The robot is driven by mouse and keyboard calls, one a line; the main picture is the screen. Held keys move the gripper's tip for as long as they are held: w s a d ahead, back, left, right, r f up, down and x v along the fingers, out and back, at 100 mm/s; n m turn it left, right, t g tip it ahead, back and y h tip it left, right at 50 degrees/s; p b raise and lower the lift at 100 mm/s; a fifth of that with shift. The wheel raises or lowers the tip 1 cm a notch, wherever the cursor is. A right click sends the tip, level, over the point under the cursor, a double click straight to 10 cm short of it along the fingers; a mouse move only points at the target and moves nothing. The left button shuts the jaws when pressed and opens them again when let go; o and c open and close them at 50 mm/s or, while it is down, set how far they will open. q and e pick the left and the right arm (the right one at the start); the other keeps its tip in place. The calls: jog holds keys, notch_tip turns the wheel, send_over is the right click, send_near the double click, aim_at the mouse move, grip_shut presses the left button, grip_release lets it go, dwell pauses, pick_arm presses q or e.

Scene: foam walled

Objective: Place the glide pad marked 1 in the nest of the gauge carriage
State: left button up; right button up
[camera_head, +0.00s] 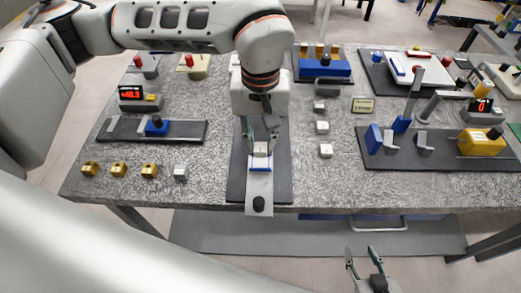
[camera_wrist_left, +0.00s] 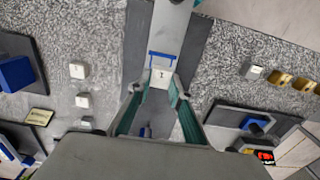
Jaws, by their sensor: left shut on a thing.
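The gauge carriage is a light grey slide (camera_head: 259,187) with a black knob, lying along a dark base plate (camera_head: 238,180) at the table's front middle. A blue bracket (camera_head: 260,164) crosses it; it also shows in the left wrist view (camera_wrist_left: 162,56). My left gripper (camera_head: 261,142) points down over the carriage, shut on a white glide pad (camera_head: 260,149). The pad shows between the fingertips in the left wrist view (camera_wrist_left: 160,78), with a small unclear mark, right beside the bracket. I cannot tell whether it touches the nest. My right gripper (camera_head: 366,262) is open and empty, off the table's front.
Several white pads (camera_head: 322,128) stand in a column right of the base plate. Brass blocks (camera_head: 120,169) and a grey block (camera_head: 180,172) line the front left. A dark fixture with a yellow block (camera_head: 481,142) stands at the right, a blue-slider rail (camera_head: 180,130) at the left.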

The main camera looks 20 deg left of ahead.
aim_at(260, 145)
pick_arm(q)
jog(key=shift+f, duration=1.9)
jog(key=shift+f, duration=0.1)
jog(key=o, duration=0.9)
notch_tip(260, 145, up, 12)
jog(key=shift+r, duration=0.1)
jog(key=shift+s, duration=0.1)
